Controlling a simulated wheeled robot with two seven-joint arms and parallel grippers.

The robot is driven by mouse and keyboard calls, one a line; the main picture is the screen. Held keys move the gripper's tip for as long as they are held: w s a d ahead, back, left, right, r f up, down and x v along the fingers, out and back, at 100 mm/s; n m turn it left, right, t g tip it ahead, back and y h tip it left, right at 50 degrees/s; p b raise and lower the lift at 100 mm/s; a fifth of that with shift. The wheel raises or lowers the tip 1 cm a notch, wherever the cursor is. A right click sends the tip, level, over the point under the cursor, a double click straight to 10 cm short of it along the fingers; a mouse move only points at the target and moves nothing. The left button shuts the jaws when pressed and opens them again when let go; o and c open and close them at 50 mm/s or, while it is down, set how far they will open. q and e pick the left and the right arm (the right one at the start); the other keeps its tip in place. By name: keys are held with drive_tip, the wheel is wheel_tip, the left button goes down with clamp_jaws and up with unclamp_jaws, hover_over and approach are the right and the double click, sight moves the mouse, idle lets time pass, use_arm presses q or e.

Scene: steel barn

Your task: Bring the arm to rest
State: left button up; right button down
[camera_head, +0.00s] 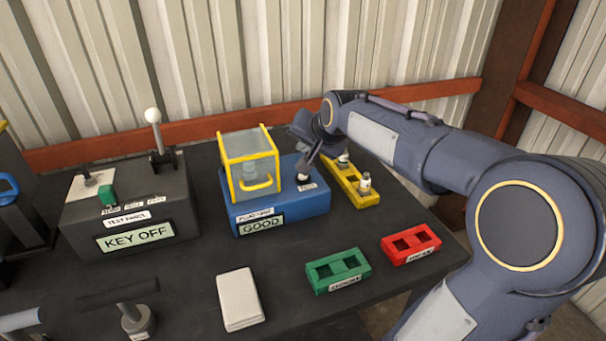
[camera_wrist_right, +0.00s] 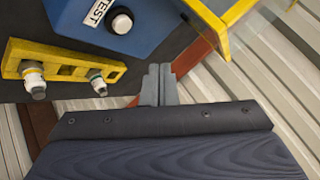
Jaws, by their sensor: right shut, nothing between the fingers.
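My right arm (camera_head: 430,150) reaches in from the right across the back right of the table in the head view. Its gripper (camera_head: 308,168) is by the blue tester box (camera_head: 285,205), close to the box's black button. In the right wrist view the gripper fingers (camera_wrist_right: 160,72) are together with nothing between them. They appear apart from the black button (camera_wrist_right: 121,21), which sits beside a TEST label on the blue box. My left gripper is not in view.
A yellow rack (camera_head: 375,199) with small bottles stands close under the arm. A yellow-framed clear guard (camera_head: 249,145) stands on the blue box. Green (camera_head: 338,270) and red (camera_head: 411,243) trays, a white pad (camera_head: 240,299) and a grey KEY OFF box (camera_head: 130,215) share the table.

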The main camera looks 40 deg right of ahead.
idle(0.3)
drive_tip(key=s+a+f+n+g+y+p, duration=0.1)
drive_tip(key=s+a+f+n+y+p, duration=0.1)
drive_tip(key=s+a+n, duration=0.3)
drive_tip(key=s+a+f+n+g+y+p, duration=0.2)
drive_tip(key=s+a+f+n+y, duration=0.1)
drive_tip(key=s+a, duration=1.1)
drive_tip(key=s+f+n, duration=0.1)
drive_tip(key=s+f, duration=0.1)
drive_tip(key=s, duration=0.2)
drive_tip(key=shift+s+a+n+y, duration=0.3)
drive_tip(key=shift+n+y, duration=0.1)
drive_tip(key=shift+f, duration=0.1)
